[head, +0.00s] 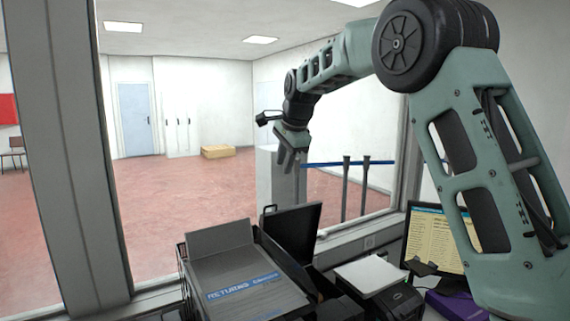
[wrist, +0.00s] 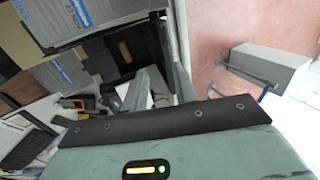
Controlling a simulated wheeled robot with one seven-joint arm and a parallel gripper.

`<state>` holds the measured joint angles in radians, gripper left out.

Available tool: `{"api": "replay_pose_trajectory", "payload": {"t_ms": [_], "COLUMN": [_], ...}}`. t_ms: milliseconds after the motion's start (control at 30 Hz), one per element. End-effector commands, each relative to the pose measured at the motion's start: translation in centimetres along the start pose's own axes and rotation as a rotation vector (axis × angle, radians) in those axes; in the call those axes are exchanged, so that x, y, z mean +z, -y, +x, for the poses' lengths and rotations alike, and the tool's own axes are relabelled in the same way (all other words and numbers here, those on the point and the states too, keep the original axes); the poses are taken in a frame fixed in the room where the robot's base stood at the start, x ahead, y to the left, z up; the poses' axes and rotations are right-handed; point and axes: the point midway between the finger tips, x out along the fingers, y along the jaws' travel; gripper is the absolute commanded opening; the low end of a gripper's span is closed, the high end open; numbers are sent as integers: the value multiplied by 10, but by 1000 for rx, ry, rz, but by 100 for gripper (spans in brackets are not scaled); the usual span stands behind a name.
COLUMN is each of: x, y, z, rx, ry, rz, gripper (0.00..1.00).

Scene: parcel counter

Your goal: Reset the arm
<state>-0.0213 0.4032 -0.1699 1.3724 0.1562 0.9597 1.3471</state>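My arm is raised above the counter and reaches forward, with the elbow high at the right of the head view. My gripper (head: 290,165) hangs from the wrist, pointing down, in front of the window opening. Its two fingers show apart in the wrist view (wrist: 158,84), with nothing held between them. The gripper is above and beyond a black monitor-like panel (head: 293,232) and clear of the counter items.
A grey box marked RETURNS (head: 245,283) stands at the counter's front left. A white-topped device (head: 369,274), a lit screen (head: 436,237) and a purple box (head: 457,304) are at right. A thick window post (head: 62,150) stands left. Beyond are a pale pedestal (head: 280,185) and barrier posts (head: 346,187).

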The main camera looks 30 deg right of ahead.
Motion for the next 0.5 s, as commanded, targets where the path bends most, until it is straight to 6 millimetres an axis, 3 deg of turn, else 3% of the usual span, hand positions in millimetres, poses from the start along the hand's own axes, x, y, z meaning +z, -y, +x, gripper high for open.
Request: {"api": "replay_pose_trajectory", "payload": {"t_ms": [500], "x": [0], "y": [0], "z": [-5], "rx": [-1], "ry": [0], "rz": [0], "gripper": [28]}}
